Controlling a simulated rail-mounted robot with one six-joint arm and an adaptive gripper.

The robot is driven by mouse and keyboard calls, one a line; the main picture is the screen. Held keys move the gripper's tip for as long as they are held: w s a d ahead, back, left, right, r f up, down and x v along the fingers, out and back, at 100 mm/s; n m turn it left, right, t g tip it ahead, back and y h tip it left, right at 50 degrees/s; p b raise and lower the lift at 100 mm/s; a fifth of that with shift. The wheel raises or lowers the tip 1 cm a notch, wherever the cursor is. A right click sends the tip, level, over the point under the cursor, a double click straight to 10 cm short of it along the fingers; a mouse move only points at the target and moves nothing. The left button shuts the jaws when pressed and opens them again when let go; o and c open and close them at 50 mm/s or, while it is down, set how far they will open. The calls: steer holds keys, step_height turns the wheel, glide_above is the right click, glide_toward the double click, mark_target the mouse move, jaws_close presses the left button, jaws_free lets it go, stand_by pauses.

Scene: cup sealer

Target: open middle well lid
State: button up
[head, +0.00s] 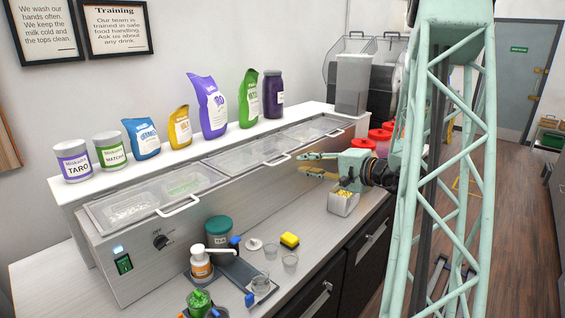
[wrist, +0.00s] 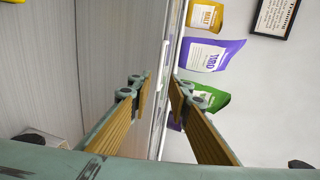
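The middle well lid (head: 243,150) is a clear, flat panel with a white bar handle (head: 277,161) on its front edge. It lies shut on the long steel well unit (head: 225,205). My gripper (head: 304,163) is just right of that handle, with its tan-padded fingers pointing left and apart. In the wrist view, the open fingers (wrist: 160,88) have a gap between them, with nothing clearly held. The lid tops show there only as a thin edge-on strip. I cannot tell from it whether the handle lies between the fingers.
The left lid (head: 140,200) and right lid (head: 315,130) are also shut. Bags and tubs, including a purple bag (head: 207,105), stand on the shelf behind. A small bin (head: 343,203) sits below my gripper.

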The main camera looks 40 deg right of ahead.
mark_target(283, 161)
steer(key=shift+p+x, duration=0.4)
steer(key=shift+x, duration=5.3)
steer(key=shift+c, duration=0.4)
jaws_close()
